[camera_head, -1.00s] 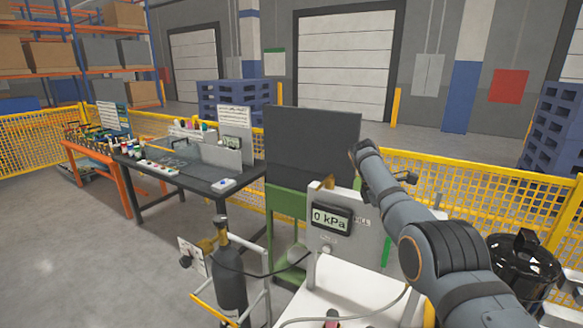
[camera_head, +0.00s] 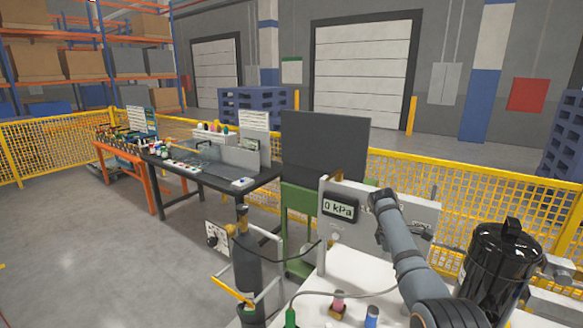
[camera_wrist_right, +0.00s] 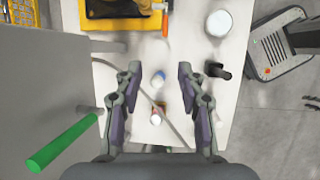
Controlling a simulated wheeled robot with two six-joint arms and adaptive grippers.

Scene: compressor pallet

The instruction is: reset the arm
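My right arm comes in from the bottom right of the head view and rises to the right side of the grey gauge panel (camera_head: 335,232), whose display (camera_head: 340,208) reads 0 kPa. Its fingers cannot be made out there. In the right wrist view my right gripper (camera_wrist_right: 158,75) has its two fingers apart with nothing held between them. My left gripper is in neither view.
A large grey panel (camera_wrist_right: 45,85) and a green bar (camera_wrist_right: 62,145) are left of the right gripper. A black tank (camera_head: 497,262) stands right of the arm. A dark gas cylinder (camera_head: 246,270) stands left of the white table. Yellow mesh fencing (camera_head: 480,205) runs behind.

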